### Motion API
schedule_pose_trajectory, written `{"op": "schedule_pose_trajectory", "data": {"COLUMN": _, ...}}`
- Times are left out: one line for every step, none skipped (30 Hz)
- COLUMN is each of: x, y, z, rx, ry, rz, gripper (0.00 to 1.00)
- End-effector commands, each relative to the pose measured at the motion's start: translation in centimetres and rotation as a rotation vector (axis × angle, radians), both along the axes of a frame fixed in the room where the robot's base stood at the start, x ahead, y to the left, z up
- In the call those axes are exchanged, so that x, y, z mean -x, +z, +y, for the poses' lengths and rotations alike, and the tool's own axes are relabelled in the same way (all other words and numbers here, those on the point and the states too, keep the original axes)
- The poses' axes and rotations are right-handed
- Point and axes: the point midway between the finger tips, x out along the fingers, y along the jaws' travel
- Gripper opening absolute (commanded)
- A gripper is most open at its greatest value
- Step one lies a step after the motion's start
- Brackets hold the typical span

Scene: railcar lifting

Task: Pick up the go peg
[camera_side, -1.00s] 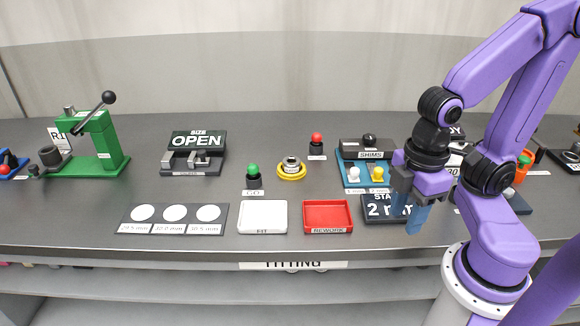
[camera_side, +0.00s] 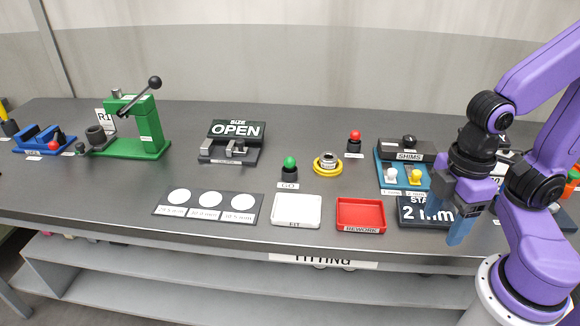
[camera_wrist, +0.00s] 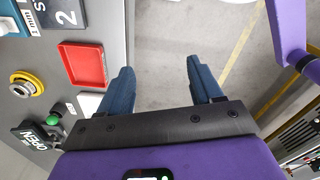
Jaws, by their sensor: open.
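The go peg (camera_side: 290,168) has a green round knob on a dark base and stands upright behind a label reading GO, near the middle of the bench. Its green knob also shows in the wrist view (camera_wrist: 53,121) at the lower left. My gripper (camera_side: 454,223) is at the right front of the bench, beside the STACK display. In the wrist view my gripper's two blue fingers (camera_wrist: 162,80) are spread apart with nothing between them. The gripper is well to the right of the go peg and not touching it.
A yellow ring part (camera_side: 328,164) and a red-knobbed peg (camera_side: 354,142) stand right of the go peg. White FIT (camera_side: 297,210) and red REWORK (camera_side: 361,214) trays lie in front. The OPEN size gauge (camera_side: 233,140) is to its left. The shims stand (camera_side: 405,172) is near my gripper.

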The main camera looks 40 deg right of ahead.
Motion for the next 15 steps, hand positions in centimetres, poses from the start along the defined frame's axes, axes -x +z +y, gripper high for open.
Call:
{"op": "schedule_pose_trajectory", "data": {"x": 0.0, "y": 0.0, "z": 0.0, "rx": 0.0, "ry": 0.0, "rz": 0.0, "gripper": 0.65}}
{"op": "schedule_pose_trajectory", "data": {"x": 0.0, "y": 0.0, "z": 0.0, "rx": 0.0, "ry": 0.0, "rz": 0.0, "gripper": 0.65}}
{"op": "schedule_pose_trajectory", "data": {"x": 0.0, "y": 0.0, "z": 0.0, "rx": 0.0, "ry": 0.0, "rz": 0.0, "gripper": 0.65}}
{"op": "schedule_pose_trajectory", "data": {"x": 0.0, "y": 0.0, "z": 0.0, "rx": 0.0, "ry": 0.0, "rz": 0.0, "gripper": 0.65}}
{"op": "schedule_pose_trajectory", "data": {"x": 0.0, "y": 0.0, "z": 0.0, "rx": 0.0, "ry": 0.0, "rz": 0.0, "gripper": 0.65}}
{"op": "schedule_pose_trajectory", "data": {"x": 0.0, "y": 0.0, "z": 0.0, "rx": 0.0, "ry": 0.0, "rz": 0.0, "gripper": 0.65}}
{"op": "schedule_pose_trajectory", "data": {"x": 0.0, "y": 0.0, "z": 0.0, "rx": 0.0, "ry": 0.0, "rz": 0.0, "gripper": 0.65}}
{"op": "schedule_pose_trajectory", "data": {"x": -0.1, "y": 0.0, "z": 0.0, "rx": 0.0, "ry": 0.0, "rz": 0.0, "gripper": 0.65}}
{"op": "schedule_pose_trajectory", "data": {"x": -0.3, "y": 0.1, "z": 0.2, "rx": 0.0, "ry": 0.001, "rz": -0.001, "gripper": 0.65}}
{"op": "schedule_pose_trajectory", "data": {"x": -0.5, "y": 0.2, "z": 0.4, "rx": -0.001, "ry": 0.003, "rz": -0.002, "gripper": 0.65}}
{"op": "schedule_pose_trajectory", "data": {"x": -0.9, "y": 0.3, "z": 0.6, "rx": -0.002, "ry": 0.005, "rz": -0.005, "gripper": 0.65}}
{"op": "schedule_pose_trajectory", "data": {"x": -1.5, "y": 0.5, "z": 1.0, "rx": -0.003, "ry": 0.01, "rz": -0.007, "gripper": 0.65}}
{"op": "schedule_pose_trajectory", "data": {"x": -2.2, "y": 0.7, "z": 1.4, "rx": -0.005, "ry": 0.015, "rz": -0.011, "gripper": 0.65}}
{"op": "schedule_pose_trajectory", "data": {"x": -2.9, "y": 0.9, "z": 1.8, "rx": -0.005, "ry": 0.021, "rz": -0.014, "gripper": 0.65}}
{"op": "schedule_pose_trajectory", "data": {"x": -4.1, "y": 1.2, "z": 2.4, "rx": -0.008, "ry": 0.03, "rz": -0.02, "gripper": 0.65}}
